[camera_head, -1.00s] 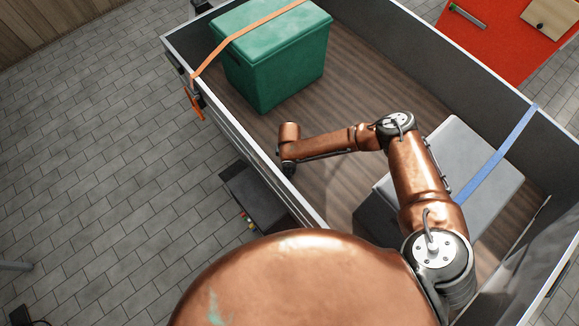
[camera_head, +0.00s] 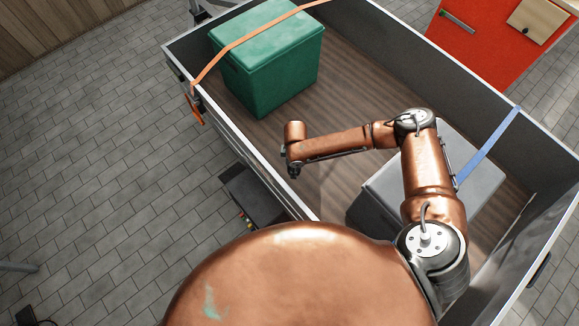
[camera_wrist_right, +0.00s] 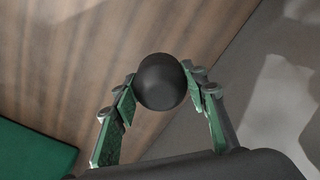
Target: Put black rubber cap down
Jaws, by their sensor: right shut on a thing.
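The black rubber cap (camera_wrist_right: 160,80) shows in the right wrist view as a dark, rounded piece between the two green fingers of my right gripper (camera_wrist_right: 159,88). The fingers are shut on its sides. In the head view my right gripper (camera_head: 293,171) is small and dark at the end of the copper arm, over the trailer's wooden floor near its left wall. The cap cannot be made out there. My left gripper is not in view.
The grey-walled trailer (camera_head: 408,35) holds a green box (camera_head: 270,70) under an orange strap and a grey box (camera_head: 480,185) under a blue strap. Bare wooden floor (camera_head: 350,100) lies between them. A black case (camera_head: 255,200) stands outside the left wall.

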